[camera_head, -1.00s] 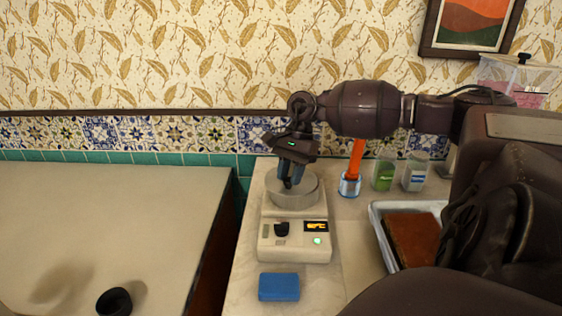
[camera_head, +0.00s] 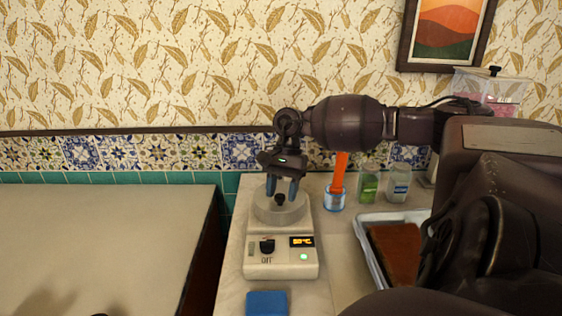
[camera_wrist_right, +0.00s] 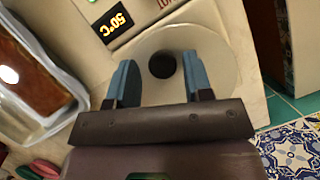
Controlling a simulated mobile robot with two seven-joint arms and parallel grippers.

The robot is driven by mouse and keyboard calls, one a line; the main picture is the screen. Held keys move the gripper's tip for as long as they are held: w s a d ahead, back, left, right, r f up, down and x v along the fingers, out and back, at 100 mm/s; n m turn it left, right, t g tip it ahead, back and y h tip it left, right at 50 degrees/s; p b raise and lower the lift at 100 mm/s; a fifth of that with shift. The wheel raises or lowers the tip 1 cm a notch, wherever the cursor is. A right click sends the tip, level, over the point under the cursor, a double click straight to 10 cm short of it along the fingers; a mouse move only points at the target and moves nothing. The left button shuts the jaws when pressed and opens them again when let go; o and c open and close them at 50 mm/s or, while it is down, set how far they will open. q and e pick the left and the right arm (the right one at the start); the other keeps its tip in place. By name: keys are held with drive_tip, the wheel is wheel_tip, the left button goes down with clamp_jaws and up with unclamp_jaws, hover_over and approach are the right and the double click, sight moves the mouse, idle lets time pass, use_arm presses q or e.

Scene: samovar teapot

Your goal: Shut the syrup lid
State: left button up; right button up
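A round grey pot with a pale round lid (camera_head: 294,210) stands on a cream heating unit (camera_head: 255,268). The lid has a black knob (camera_head: 280,200) and appears to lie level on the pot. My right gripper (camera_head: 281,190) is over it, pointing down, with its blue fingers spread on either side of the knob. In the right wrist view the same knob (camera_wrist_right: 162,64) lies between the open fingers (camera_wrist_right: 160,75), with a gap on both sides. Whether the lid sits fully down is hard to tell. My left gripper is out of view.
A glass cup with an orange handle (camera_head: 338,172), a green jar (camera_head: 368,186) and a pale jar (camera_head: 398,185) stand behind to the right. A tray (camera_head: 363,238) holds a brown block (camera_head: 396,252). A blue sponge (camera_head: 266,303) lies in front. The left counter (camera_head: 90,240) is mostly bare.

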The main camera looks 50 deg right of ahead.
sight(287, 193)
drive_tip(key=shift+o, duration=0.4)
drive_tip(key=shift+r, duration=0.1)
drive_tip(key=shift+w+d+r, duration=0.1)
drive_tip(key=shift+r, duration=0.1)
drive_tip(key=v, duration=1)
drive_tip(key=shift+r, duration=0.15)
